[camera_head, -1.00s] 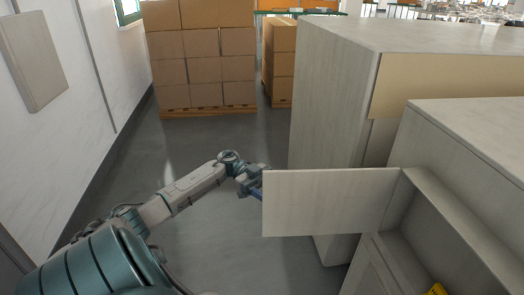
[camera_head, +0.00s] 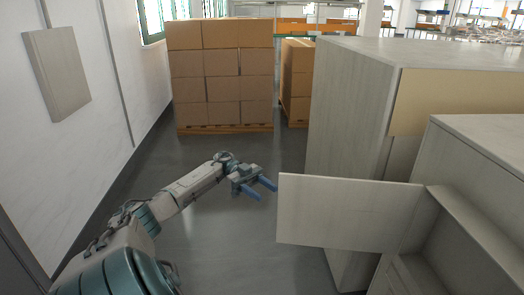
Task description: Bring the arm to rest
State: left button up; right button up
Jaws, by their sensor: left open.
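My left arm reaches in from the lower left. Its gripper (camera_head: 262,190) is open and empty, with two blue fingers pointing right. The fingertips are beside the left edge of an open cabinet door (camera_head: 345,212); a small gap shows between them. The door belongs to a grey cabinet (camera_head: 470,235) at the right and stands swung out to the left. My right gripper is not in the picture.
A tall grey cabinet (camera_head: 345,125) stands behind the door. Stacked cardboard boxes (camera_head: 222,75) on a pallet (camera_head: 225,128) are at the back, with another stack (camera_head: 297,75) beside them. A white wall (camera_head: 105,110) with a panel (camera_head: 58,72) bounds the left. The floor (camera_head: 215,245) between is clear.

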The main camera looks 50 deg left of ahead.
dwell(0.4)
